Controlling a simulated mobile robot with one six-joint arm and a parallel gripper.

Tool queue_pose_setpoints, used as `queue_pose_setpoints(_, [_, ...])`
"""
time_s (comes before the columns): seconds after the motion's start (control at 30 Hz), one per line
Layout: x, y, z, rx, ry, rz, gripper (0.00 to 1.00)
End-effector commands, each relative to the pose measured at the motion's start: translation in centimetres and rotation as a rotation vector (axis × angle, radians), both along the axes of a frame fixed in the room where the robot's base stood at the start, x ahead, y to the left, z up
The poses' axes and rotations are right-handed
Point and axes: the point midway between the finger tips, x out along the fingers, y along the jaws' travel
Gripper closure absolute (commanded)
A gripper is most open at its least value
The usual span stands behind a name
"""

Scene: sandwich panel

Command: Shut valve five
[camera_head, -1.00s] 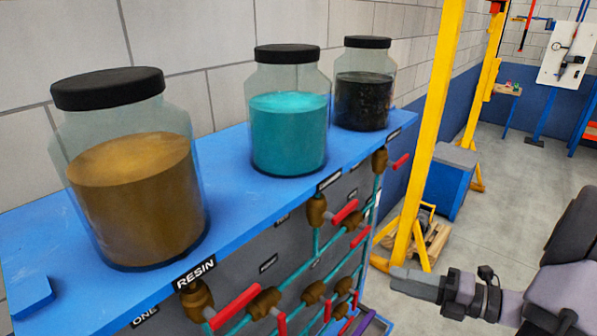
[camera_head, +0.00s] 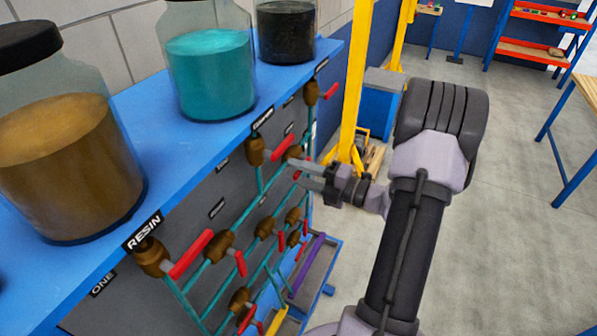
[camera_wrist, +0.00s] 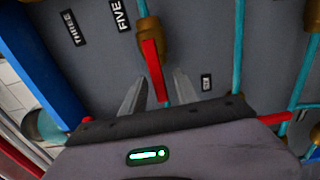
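In the wrist view, valve five is a brown body (camera_wrist: 152,38) with a red lever (camera_wrist: 152,72), beside the label FIVE (camera_wrist: 119,15). The lever points towards my gripper (camera_wrist: 160,78), roughly in line with the teal pipe. My gripper's two grey fingers are apart, one on either side of the lever's free end; I cannot tell whether they touch it.
Labels THREE (camera_wrist: 72,27) and SIX (camera_wrist: 206,82) are near. Other red levers (camera_head: 190,255) and teal pipes crowd the panel. Jars of resin (camera_head: 62,165), teal liquid (camera_head: 210,75) and black material (camera_head: 286,32) stand on the blue top (camera_head: 150,140). A yellow post (camera_head: 357,80) stands behind.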

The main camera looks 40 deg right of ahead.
Motion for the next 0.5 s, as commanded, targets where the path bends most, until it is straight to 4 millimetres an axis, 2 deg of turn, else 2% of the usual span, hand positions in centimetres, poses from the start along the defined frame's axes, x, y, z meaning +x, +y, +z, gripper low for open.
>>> queue_pose_setpoints(0.23, [0.11,0.03,0.0,0.0,0.0,0.0,0.64])
queue_pose_setpoints(0.4, [0.09,0.04,0.01,0.0,0.0,0.0,0.97])
queue_pose_setpoints(0.43, [0.09,0.04,0.01,0.0,0.0,0.0,1.0])
queue_pose_setpoints(0.5, [0.08,0.03,0.01,0.0,0.0,0.0,1.0])
